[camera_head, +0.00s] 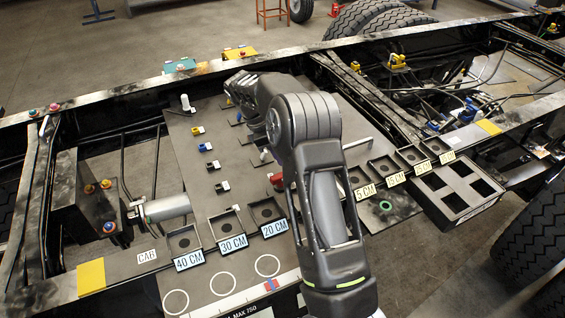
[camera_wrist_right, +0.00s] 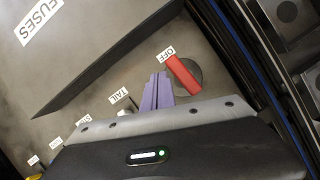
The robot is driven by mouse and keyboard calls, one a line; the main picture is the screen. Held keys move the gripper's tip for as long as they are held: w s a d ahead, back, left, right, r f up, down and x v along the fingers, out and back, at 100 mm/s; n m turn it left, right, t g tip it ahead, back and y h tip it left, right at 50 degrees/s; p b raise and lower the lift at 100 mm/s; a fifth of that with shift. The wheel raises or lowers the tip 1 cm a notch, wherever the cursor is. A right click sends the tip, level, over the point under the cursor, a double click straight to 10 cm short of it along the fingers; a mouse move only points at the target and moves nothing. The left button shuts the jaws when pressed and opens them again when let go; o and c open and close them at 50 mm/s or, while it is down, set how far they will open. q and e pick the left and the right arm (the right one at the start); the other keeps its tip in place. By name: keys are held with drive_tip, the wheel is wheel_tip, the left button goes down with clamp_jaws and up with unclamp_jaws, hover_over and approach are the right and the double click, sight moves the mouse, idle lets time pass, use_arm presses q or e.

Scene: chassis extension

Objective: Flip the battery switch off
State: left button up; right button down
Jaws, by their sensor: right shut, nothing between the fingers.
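The battery switch is a red handle (camera_wrist_right: 183,76) on a dark round base (camera_wrist_right: 190,70) in the right wrist view. The handle lies slantwise, its upper end close to the OFF label (camera_wrist_right: 167,52). A bit of red (camera_head: 277,180), likely the same handle, shows beside my arm in the head view. My right gripper (camera_wrist_right: 158,76) has its purple fingers together and empty, just left of the red handle. I cannot tell whether they touch it. In the head view my right arm hides the fingers. My left gripper is not in view.
A long dark raised bar (camera_wrist_right: 110,58) runs beside the FUSES label (camera_wrist_right: 38,20). A small switch labelled TAIL (camera_wrist_right: 120,97) is left of my fingers. In the head view, trays marked 40 CM (camera_head: 184,241) and others line the panel's front. Chassis rails (camera_head: 120,92) border it.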

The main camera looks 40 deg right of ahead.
drive_tip(key=v, duration=0.5)
drive_tip(key=shift+r+p, duration=0.1)
drive_tip(key=shift+p, duration=0.2)
drive_tip(key=shift+a, duration=0.15)
